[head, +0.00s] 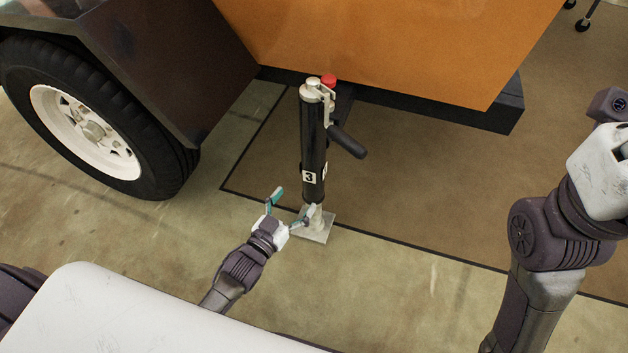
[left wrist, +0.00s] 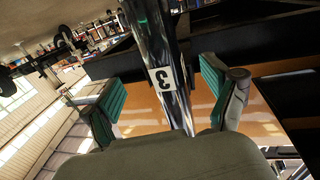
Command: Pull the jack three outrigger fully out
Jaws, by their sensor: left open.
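The jack (head: 314,140) is a black upright post with a label reading 3, a silver top with a red knob (head: 328,81) and a black crank handle (head: 347,141). It stands in front of the orange trailer body, with a square metal foot (head: 315,226) at its bottom. My left gripper (head: 291,203) is open beside the lower part of the jack in the head view. In the left wrist view the jack post (left wrist: 160,60) runs between the open teal fingers, with gaps on both sides. My right arm shows at the right; its fingers are out of frame.
The orange trailer (head: 400,45) with its dark lower beam (head: 440,105) fills the back. A black wheel with a white rim (head: 85,131) stands at the left under a dark fender. The floor around the jack foot is clear. A dark line crosses the floor.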

